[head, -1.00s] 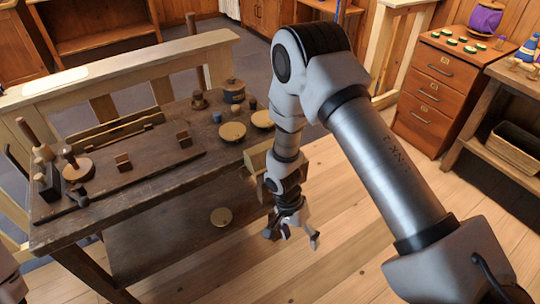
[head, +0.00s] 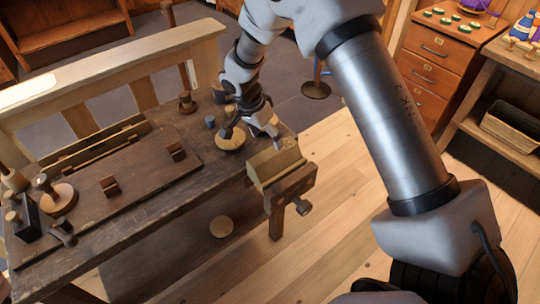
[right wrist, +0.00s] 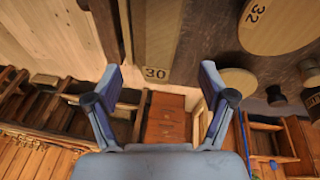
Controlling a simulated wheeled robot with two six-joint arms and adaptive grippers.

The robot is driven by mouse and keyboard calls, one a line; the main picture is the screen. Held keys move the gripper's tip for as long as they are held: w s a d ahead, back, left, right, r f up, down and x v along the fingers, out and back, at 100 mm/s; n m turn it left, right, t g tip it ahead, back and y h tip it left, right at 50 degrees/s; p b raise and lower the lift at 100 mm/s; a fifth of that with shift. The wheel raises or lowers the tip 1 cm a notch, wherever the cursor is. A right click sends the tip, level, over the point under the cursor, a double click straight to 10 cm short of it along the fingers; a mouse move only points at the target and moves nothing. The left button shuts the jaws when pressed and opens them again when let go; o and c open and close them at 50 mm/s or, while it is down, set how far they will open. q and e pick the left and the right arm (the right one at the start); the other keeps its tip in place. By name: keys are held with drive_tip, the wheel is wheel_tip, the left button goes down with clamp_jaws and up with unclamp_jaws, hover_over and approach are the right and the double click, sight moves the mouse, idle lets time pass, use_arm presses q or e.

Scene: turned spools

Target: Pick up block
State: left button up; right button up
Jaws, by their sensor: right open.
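A yellowish wooden block (head: 274,163) sits at the right end of the dark workbench, at the vise. In the right wrist view a long brown wooden piece with a "30" label (right wrist: 157,35) lies beyond the fingers; I cannot tell for sure that it is the same block. My right gripper (head: 256,133) is open and empty, just behind and above the yellowish block, over the bench's right corner. My left gripper is not in view.
The vise (head: 290,190) juts out from the bench (head: 150,205). A round disc (head: 230,138) lies close by the right gripper. A mallet and turned pieces (head: 58,196) are at the left. Open floor lies to the right.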

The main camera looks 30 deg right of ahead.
sight(272, 152)
drive_tip(key=x, duration=0.6)
drive_tip(key=shift+a+p, duration=0.15)
drive_tip(key=shift+p, duration=0.25)
drive_tip(key=shift+s+r, duration=0.1)
drive_tip(key=shift+r, duration=0.05)
drive_tip(key=shift+c, duration=0.7)
drive_tip(key=shift+a, duration=0.1)
drive_tip(key=c, duration=1.4)
